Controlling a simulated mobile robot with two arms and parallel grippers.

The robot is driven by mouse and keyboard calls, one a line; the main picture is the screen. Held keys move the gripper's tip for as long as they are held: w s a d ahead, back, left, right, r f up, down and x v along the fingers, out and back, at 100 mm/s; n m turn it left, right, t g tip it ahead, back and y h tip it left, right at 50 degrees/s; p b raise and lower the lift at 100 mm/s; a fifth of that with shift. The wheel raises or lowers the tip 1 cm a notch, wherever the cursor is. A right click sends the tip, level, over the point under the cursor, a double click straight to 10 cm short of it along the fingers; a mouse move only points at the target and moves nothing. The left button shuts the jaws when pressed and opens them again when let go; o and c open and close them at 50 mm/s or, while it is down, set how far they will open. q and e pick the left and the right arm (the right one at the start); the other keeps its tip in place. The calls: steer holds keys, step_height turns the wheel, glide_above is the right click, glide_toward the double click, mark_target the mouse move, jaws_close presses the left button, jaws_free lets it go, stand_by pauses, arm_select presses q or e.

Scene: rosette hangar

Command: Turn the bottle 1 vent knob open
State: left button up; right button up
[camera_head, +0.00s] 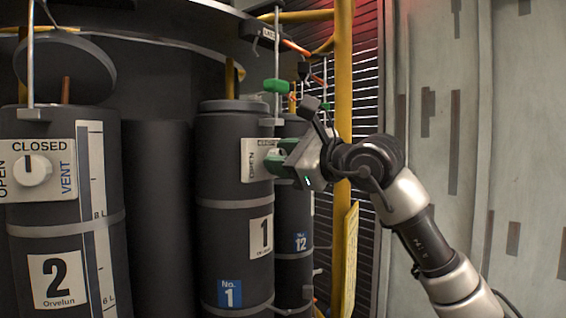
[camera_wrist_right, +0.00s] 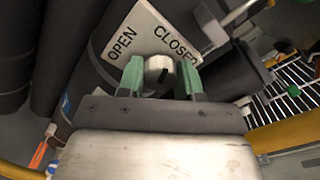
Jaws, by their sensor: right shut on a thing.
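Bottle 1 (camera_head: 232,225) is a tall dark cylinder with a white "1" label and a blue "No. 1" tag. Its white vent plate (camera_head: 256,172) faces to the right and shows OPEN and a partly covered CLOSED. My right gripper (camera_head: 279,158), with green fingers, is at the plate and hides the knob in the head view. In the right wrist view the white vent knob (camera_wrist_right: 158,70) sits between the green fingers, which are shut on it. The plate (camera_wrist_right: 150,35) shows there with OPEN at left and CLOSED at right. My left gripper is not in view.
Bottle 2 (camera_head: 62,225) stands at left with its own vent knob (camera_head: 33,170). Bottle 12 (camera_head: 295,262) stands behind bottle 1. A yellow post (camera_head: 344,90) rises close behind my right wrist. A green handle (camera_head: 276,86) hangs above the gripper.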

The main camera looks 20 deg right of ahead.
steer(key=shift+f+n+b, duration=0.2)
steer(key=shift+n+b, duration=0.45)
steer(key=shift+n, duration=5.85)
steer(key=shift+a, duration=0.1)
steer(key=o, duration=0.9)
steer(key=b+v, duration=0.4)
steer(key=v, duration=0.7)
